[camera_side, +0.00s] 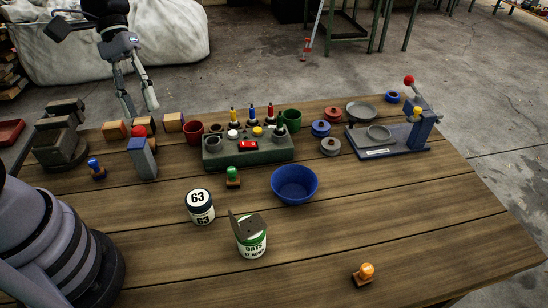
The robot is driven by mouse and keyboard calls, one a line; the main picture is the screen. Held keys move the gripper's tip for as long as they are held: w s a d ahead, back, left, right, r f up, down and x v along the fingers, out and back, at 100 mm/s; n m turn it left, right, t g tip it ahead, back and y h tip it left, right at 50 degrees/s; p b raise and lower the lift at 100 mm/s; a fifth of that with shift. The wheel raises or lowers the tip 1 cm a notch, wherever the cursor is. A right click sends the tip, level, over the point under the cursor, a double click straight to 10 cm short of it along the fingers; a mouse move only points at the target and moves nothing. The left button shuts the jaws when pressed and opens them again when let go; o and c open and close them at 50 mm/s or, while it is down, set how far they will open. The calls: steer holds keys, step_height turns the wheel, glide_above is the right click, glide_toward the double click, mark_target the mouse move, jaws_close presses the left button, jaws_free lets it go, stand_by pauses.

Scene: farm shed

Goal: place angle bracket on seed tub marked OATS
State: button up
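The seed tub marked OATS (252,246) stands upright on the table, white with a green band and dark lettering. A grey angle bracket (247,226) rests on top of it, one flange lying across the lid and the other sticking up at the left. The bracket seems to overhang the rim slightly. My gripper (138,110) is far off at the upper left, above the back edge of the table. Its two fingers are spread, with nothing between them.
A tub marked 63 (200,207) stands just left of the OATS tub. A blue bowl (294,184) is behind it, and an orange-handled stamp (364,273) is at the front right. A green tool block (248,152) and a blue scale (388,147) stand further back.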

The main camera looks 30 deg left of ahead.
steer(key=s+a+r+m+t+y, duration=0.5)
steer(key=s+a+r+t, duration=0.3)
steer(key=r, duration=0.2)
steer(key=shift+s+a+y, duration=0.15)
steer(key=shift+a+y, duration=0.15)
steer(key=shift+y, duration=0.2)
